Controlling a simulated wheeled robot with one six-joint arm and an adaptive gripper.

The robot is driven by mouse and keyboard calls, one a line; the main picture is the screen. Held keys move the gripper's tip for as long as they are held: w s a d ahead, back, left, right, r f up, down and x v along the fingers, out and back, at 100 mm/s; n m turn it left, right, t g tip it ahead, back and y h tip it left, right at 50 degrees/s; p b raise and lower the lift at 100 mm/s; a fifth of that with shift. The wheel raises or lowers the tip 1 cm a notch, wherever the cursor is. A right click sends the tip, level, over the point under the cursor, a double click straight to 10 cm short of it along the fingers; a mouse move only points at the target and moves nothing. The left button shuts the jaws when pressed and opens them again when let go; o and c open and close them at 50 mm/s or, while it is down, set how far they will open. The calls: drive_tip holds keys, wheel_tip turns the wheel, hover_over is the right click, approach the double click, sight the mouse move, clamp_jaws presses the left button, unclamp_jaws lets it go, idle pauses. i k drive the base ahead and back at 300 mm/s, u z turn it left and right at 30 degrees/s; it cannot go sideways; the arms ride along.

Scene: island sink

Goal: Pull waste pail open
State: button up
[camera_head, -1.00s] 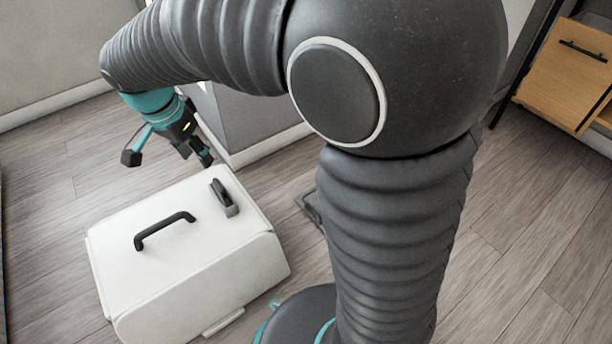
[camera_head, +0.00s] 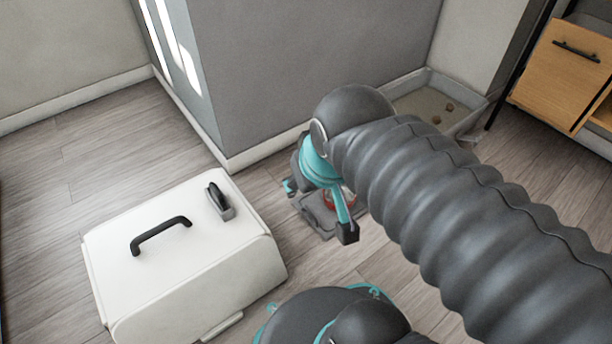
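A white lidded box (camera_head: 190,260) stands on the floor at the lower left. It has a black arched handle (camera_head: 160,235) and a small black-and-grey fitting (camera_head: 219,200) on top. I cannot tell whether this box is the waste pail. My gripper (camera_head: 322,214) is to the right of the box, apart from it, over a low grey object (camera_head: 318,222) on the floor. Its fingers look spread. Something red (camera_head: 331,199) shows behind one finger, mostly hidden by my gripper. I cannot see that the gripper touches anything.
A grey wall corner (camera_head: 222,110) stands behind the box and my gripper. A shallow tray (camera_head: 425,105) with small brown bits lies at the back right. A wooden cabinet (camera_head: 565,70) is at the far right. The wooden floor is clear at the left.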

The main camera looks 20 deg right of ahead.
sight(571, 62)
drive_tip(key=z, duration=2.65)
drive_tip(key=i, duration=1.65)
drive_tip(key=u, duration=0.7)
